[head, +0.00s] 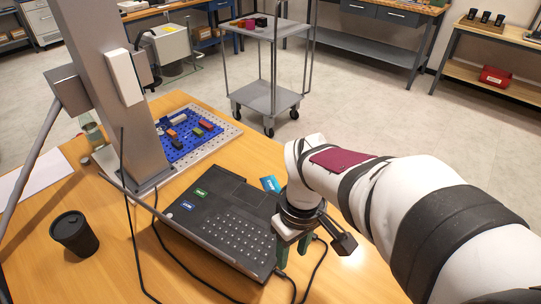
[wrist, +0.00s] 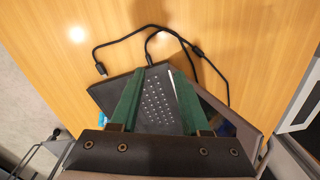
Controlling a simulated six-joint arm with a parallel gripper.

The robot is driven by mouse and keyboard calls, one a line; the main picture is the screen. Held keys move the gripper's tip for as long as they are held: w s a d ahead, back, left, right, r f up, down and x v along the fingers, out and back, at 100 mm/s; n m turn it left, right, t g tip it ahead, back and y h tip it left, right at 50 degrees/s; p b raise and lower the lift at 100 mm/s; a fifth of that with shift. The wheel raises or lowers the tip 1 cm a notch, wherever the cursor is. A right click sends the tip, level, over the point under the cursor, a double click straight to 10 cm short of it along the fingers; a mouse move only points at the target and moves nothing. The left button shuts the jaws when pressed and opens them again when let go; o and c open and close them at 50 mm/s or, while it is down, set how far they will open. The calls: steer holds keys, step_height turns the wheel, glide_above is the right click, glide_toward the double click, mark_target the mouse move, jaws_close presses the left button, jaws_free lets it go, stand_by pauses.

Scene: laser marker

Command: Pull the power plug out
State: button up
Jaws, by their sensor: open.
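The black laptop-like device (head: 232,215) lies on the wooden table, with a keyboard-like grid on top. A dark plug (head: 280,272) sits at its near edge with a black cable running from it; it shows in the wrist view (wrist: 149,59) at the device's upper edge. A second cable end (wrist: 101,68) appears to lie loose on the table beside the device. Which one is the power plug I cannot tell for sure. My gripper (head: 293,258) is open and empty, above the device's near right part. Its green fingers (wrist: 157,68) point toward the edge with the plug, apart from it as far as I see.
A grey column (head: 120,110) stands behind the device, with cables hanging from it. A black cup (head: 75,233) stands at the left. A blue pegboard (head: 190,140) with small blocks lies at the back. A blue card (head: 270,184) lies beside the device. The table in front is mostly clear.

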mark_target(281, 273)
steer(key=w+a+f+n, duration=0.1)
steer(key=w+f+n, duration=0.3)
steer(key=w+n, duration=0.1)
step_height(281, 273, down, 15)
steer(key=shift+w, duration=0.15)
jaws_close()
steer(key=shift+r, duration=0.1)
stand_by(1.0)
